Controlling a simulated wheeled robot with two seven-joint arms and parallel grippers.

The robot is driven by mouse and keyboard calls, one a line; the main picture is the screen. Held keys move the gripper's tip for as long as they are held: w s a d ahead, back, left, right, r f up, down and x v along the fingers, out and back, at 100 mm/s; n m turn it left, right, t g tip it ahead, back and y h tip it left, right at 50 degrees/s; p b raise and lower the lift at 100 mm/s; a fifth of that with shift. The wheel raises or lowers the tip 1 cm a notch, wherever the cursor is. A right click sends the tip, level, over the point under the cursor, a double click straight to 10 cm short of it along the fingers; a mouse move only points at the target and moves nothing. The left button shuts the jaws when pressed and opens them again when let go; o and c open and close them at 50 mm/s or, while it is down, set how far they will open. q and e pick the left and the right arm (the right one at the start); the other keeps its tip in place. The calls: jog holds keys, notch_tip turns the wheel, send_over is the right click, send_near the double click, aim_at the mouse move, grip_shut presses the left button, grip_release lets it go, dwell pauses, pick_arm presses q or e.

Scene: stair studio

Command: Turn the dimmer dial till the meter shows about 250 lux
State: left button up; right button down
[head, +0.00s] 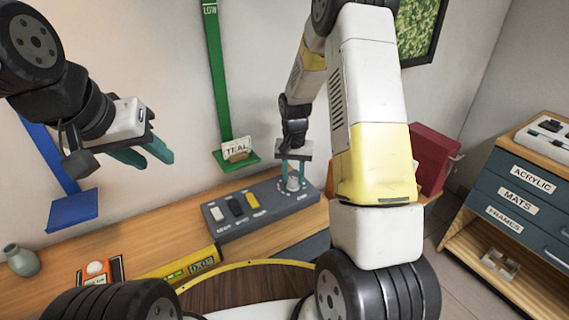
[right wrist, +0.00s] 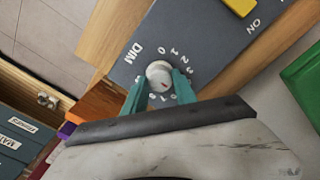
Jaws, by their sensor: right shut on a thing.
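The dimmer dial (head: 292,185) is a pale round knob on the right end of a grey switch panel (head: 270,215). In the right wrist view the dial (right wrist: 158,72) sits beside the word DIM, inside a ring of numbers. A small red mark on it points toward the gripper side. My right gripper (head: 292,172) is shut on the dial, one teal finger on each side. My left gripper (head: 146,156) is open and empty, above the bench.
The panel also has white, black and yellow rocker switches (head: 235,206). Blue (head: 72,210) and green (head: 237,160) wall brackets stick out behind. A drawer cabinet (head: 520,190) stands right.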

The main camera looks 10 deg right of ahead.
aim_at(293, 179)
jog(key=n, duration=0.5)
jog(key=shift+n, duration=0.4)
dwell(0.4)
jog(key=c, duration=1)
grip_release()
jog(key=shift+r, duration=0.15)
notch_tip(293, 179, up, 8)
jog(key=shift+f, duration=0.2)
